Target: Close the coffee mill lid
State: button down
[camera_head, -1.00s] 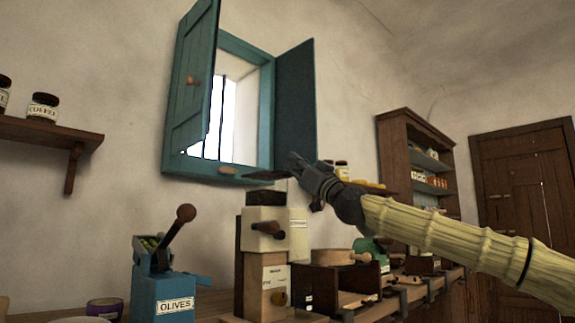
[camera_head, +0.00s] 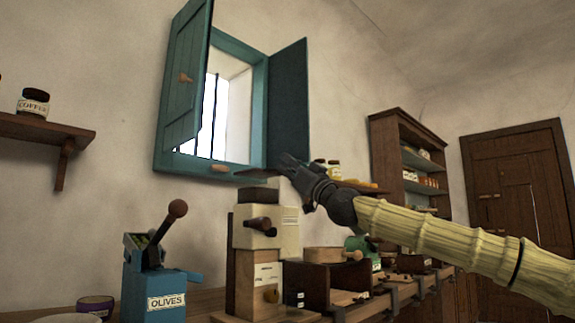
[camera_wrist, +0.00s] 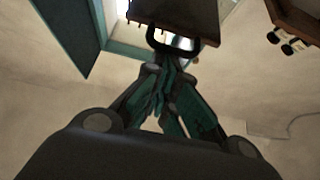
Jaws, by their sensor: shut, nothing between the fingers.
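The coffee mill (camera_head: 253,274) stands on the worktop at the middle of the head view, with a cream upper part, a wooden lower part and a dark round top. A thin dark plate (camera_head: 256,173), which looks like its lid, shows above the top, nearly edge-on; its joint to the mill is unclear. In the wrist view a brown plate (camera_wrist: 182,14) lies just beyond my fingertips. My gripper (camera_head: 283,164) is shut and empty, beside the plate's right end and above the mill. I cannot tell whether it touches the plate.
A blue olive box (camera_head: 156,290) with a raised lever stands left of the mill. Wooden boxes (camera_head: 325,275) stand to its right. An open teal shutter (camera_head: 288,110) hangs behind my gripper. A wall shelf (camera_head: 45,131) is at left. The air above the mill's left is clear.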

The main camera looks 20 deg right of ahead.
jog(key=r+p+v, duration=0.1)
jog(key=p+v, duration=0.4)
jog(key=v, duration=0.3)
jog(key=shift+s+d, duration=0.2)
jog(key=shift+s, duration=0.1)
dwell(0.3)
